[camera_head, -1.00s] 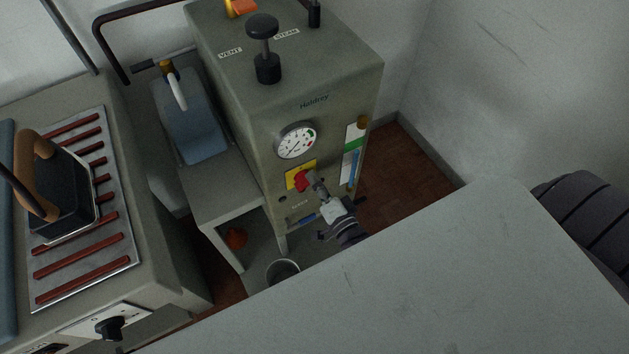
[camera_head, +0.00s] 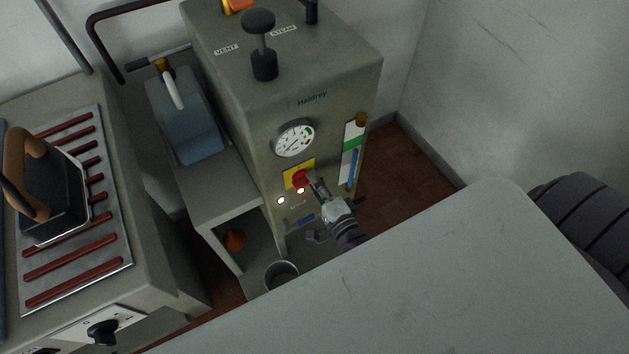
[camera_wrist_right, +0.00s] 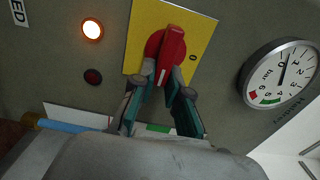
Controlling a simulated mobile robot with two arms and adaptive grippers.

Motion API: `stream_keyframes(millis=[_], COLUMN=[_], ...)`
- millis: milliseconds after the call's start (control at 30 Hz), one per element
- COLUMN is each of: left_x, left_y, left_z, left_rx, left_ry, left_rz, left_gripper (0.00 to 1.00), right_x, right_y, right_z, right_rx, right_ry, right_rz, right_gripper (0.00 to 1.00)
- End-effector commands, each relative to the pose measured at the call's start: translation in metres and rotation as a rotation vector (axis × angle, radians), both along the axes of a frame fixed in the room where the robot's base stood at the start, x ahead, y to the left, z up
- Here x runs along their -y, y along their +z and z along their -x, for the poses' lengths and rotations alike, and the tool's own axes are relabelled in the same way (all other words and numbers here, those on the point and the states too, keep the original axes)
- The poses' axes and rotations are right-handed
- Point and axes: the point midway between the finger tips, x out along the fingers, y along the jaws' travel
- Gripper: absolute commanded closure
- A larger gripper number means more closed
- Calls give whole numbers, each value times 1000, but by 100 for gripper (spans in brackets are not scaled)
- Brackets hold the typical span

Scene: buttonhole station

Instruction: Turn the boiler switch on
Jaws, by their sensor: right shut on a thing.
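My right gripper (camera_head: 314,186) reaches in from the lower right and is shut on the knob. In the right wrist view both fingertips of the gripper (camera_wrist_right: 165,88) close on the red knob (camera_wrist_right: 172,50). The knob's white mark points down in that view, away from the 0 on the yellow plate (camera_wrist_right: 200,38). A lamp beside the plate glows (camera_wrist_right: 92,29). My left gripper is out of view.
The gauge (camera_head: 293,138) is above the knob, the sight glass (camera_head: 352,155) right. A pale worktop (camera_head: 450,270) fills the foreground.

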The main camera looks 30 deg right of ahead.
Motion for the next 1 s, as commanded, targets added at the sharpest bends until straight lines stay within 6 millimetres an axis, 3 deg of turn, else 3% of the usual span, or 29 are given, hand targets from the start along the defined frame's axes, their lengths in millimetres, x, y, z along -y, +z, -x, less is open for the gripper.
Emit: stream_keyframes(millis=[167,200,333,667,767,1000], left_x=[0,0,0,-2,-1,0], left_y=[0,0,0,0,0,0], left_z=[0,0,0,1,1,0], left_rx=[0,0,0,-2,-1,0], left_ry=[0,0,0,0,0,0], left_rz=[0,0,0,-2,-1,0], left_gripper=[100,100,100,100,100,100], right_x=[0,0,0,0,0,2], right_y=[-1,-1,-1,-1,-1,-2], right_z=[0,0,0,3,14,64], right_rx=[-3,-3,-2,-2,-3,-6], right_ry=[-1,-1,-1,0,1,1], right_rz=[-3,-3,-2,0,0,0], right_gripper=[100,79,60,60,60,60])
